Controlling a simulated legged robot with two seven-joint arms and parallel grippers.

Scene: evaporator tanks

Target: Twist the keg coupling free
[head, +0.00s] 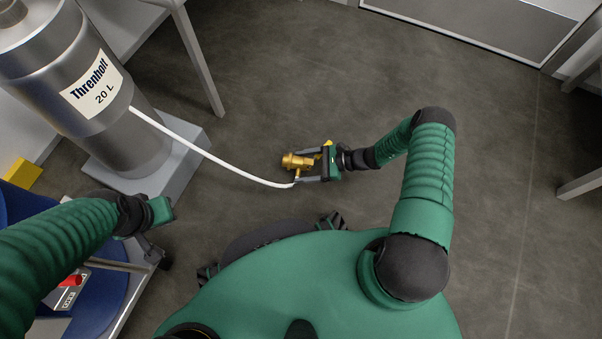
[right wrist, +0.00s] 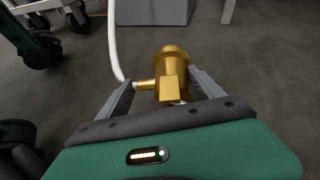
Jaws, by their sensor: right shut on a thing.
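The brass keg coupling (head: 297,161) is held by my right gripper (head: 308,168), out over the floor to the right of the keg. In the right wrist view the coupling (right wrist: 171,75) sits between the two grey fingers of the right gripper (right wrist: 163,92). A white hose (head: 205,153) runs from the coupling to the side of the steel keg (head: 95,90), labelled "Threnholf 20 L". The hose also shows in the right wrist view (right wrist: 112,45). The keg stands upright on a grey plinth (head: 188,165). My left gripper (head: 155,250) is at the lower left; its fingers are not clear.
A yellow block (head: 22,173) lies at the left edge. Table legs (head: 198,65) stand behind the keg. The floor at centre and right is clear.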

